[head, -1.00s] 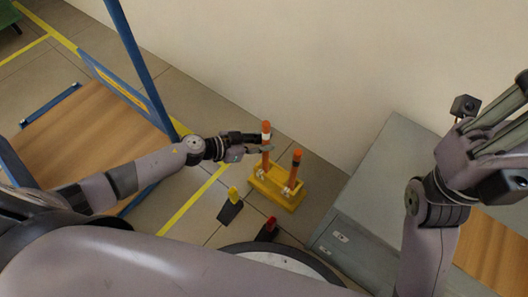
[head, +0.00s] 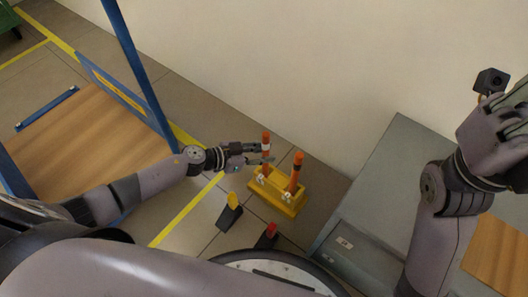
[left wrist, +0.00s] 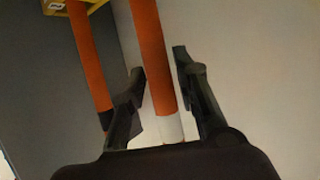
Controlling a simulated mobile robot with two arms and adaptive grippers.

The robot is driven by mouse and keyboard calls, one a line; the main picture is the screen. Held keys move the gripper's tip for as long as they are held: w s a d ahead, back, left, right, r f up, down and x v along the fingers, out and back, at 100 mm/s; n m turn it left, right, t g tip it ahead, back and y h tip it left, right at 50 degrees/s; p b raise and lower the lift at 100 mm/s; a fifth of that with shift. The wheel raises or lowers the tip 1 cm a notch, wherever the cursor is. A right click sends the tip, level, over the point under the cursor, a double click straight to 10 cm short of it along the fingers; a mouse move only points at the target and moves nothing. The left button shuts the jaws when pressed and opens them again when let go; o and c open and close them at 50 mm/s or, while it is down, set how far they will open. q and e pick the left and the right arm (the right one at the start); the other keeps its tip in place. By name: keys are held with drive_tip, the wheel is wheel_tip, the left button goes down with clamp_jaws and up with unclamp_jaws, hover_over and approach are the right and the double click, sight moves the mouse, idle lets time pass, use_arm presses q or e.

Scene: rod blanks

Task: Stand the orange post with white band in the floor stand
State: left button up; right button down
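The orange post with white band (head: 266,139) stands upright at the left place of the yellow floor stand (head: 284,205); its foot is hard to make out. In the left wrist view the post (left wrist: 148,50) runs between the two fingers, its white band near the palm. My left gripper (head: 266,153) is open around the post, with gaps visible on both sides. A second orange post (head: 295,174), with a black band, stands at the stand's right place. My right gripper (head: 507,98) is at the upper right, away from the stand; its fingers are unclear.
Two small dark wedges, one with a yellow top (head: 231,212) and one with a red top (head: 267,236), are on the floor before the stand. A grey cabinet (head: 375,185) is at the right. A blue-framed wooden table (head: 95,140) is at the left, and the wall is behind.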

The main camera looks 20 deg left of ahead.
use_arm(q)
drive_tip(key=shift+o, duration=0.9)
drive_tip(key=shift+r, duration=0.1)
